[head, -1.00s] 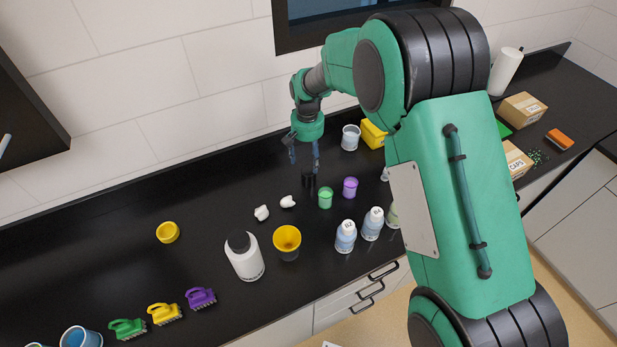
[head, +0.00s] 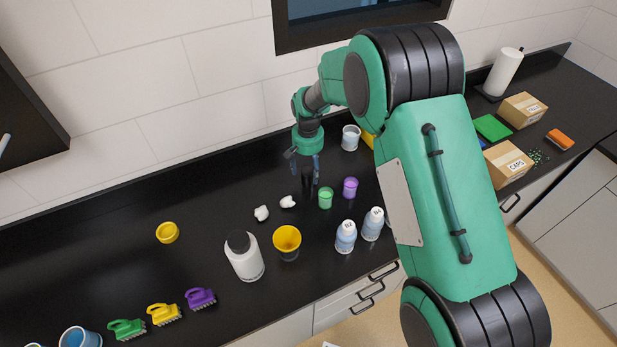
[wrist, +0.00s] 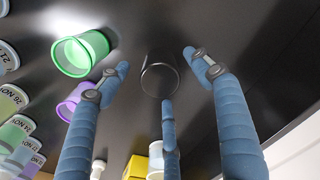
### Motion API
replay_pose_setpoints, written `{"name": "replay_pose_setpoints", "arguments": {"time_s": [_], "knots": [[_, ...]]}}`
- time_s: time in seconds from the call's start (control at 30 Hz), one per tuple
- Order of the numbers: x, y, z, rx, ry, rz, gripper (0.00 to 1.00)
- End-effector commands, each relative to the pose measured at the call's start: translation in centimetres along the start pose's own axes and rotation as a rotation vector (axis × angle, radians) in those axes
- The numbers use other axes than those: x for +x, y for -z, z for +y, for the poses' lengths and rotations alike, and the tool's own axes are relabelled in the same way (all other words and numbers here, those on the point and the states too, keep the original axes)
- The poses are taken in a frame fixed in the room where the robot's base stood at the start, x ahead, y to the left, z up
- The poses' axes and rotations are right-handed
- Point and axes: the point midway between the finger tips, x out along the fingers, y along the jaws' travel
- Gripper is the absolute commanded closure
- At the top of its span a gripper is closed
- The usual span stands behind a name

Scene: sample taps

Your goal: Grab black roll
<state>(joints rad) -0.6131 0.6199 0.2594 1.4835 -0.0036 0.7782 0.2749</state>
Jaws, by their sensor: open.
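The black roll (head: 308,181) stands on the dark counter, left of a green cup. In the wrist view the black roll (wrist: 160,76) shows as a dark round shape with a thin rim, hard to tell from the counter. My gripper (head: 306,170) is above and around it in the head view, with blue fingers pointing down. In the wrist view my gripper (wrist: 163,80) has three blue fingers spread apart around the roll, with visible gaps on the left and right. Whether the near finger touches it I cannot tell.
A green cup (head: 325,198) and purple cup (head: 350,187) stand close on the right. White crumpled pieces (head: 288,202) lie at the front left. The counter's left back is clear.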

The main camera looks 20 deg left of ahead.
Motion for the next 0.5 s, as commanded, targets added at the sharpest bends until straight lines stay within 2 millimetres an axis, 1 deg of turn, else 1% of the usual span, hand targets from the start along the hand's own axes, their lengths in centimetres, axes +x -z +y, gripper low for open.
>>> {"name": "replay_pose_setpoints", "arguments": {"time_s": [0.03,0.23,0.37,0.5], "knots": [[0.8,-0.1,0.1,0.0,-0.001,-0.003,0.35],[3.1,0.0,0.1,0.0,-0.001,-0.003,0.35],[3.8,0.0,0.1,0.0,-0.001,-0.002,0.35],[3.9,0.0,0.1,0.0,0.0,-0.001,0.35]]}}
